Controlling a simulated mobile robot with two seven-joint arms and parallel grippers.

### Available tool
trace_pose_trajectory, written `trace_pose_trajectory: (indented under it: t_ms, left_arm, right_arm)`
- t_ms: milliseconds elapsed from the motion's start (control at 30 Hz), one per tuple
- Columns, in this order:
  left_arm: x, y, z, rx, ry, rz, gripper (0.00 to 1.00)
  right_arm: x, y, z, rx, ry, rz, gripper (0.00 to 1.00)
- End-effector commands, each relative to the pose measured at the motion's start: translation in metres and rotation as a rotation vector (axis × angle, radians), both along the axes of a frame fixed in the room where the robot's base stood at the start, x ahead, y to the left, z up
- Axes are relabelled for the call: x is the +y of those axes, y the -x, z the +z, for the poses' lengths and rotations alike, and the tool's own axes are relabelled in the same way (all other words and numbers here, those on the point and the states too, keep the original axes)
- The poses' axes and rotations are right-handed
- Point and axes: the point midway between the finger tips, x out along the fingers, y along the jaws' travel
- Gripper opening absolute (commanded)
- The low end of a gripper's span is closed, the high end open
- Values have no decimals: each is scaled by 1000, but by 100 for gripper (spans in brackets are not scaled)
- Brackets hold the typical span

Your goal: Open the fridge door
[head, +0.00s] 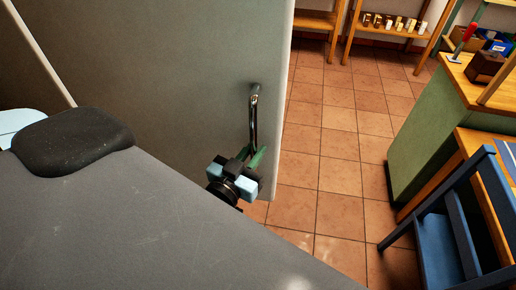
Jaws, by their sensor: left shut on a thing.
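The fridge door (170,70) is a large grey-green panel filling the upper left of the head view. Its upright metal handle (253,110) is near the door's right edge. My left gripper (250,158) is shut on the lower end of this handle, close against the door face. My left arm behind the gripper is mostly hidden by the grey surface in front. I cannot tell whether the door stands ajar. My right gripper is not in view.
Tiled floor (335,165) is clear to the right of the door. A green counter with a wooden top (455,80) and a blue chair (450,235) stand at the right. Wooden shelves (390,33) with small jars are at the back.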

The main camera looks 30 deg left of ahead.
Motion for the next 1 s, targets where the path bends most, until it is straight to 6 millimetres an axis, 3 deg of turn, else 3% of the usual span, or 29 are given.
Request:
trace_pose_trajectory:
  t_ms: [733,767,1000]
  left_arm:
    - [2,8,-2,7,1,-11,0]
    - [2,8,-2,7,1,-11,20]
    - [2,8,-1,4,1,-11,22]
  right_arm:
    - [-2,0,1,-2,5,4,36]
    - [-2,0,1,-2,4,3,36]
    - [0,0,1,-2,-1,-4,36]
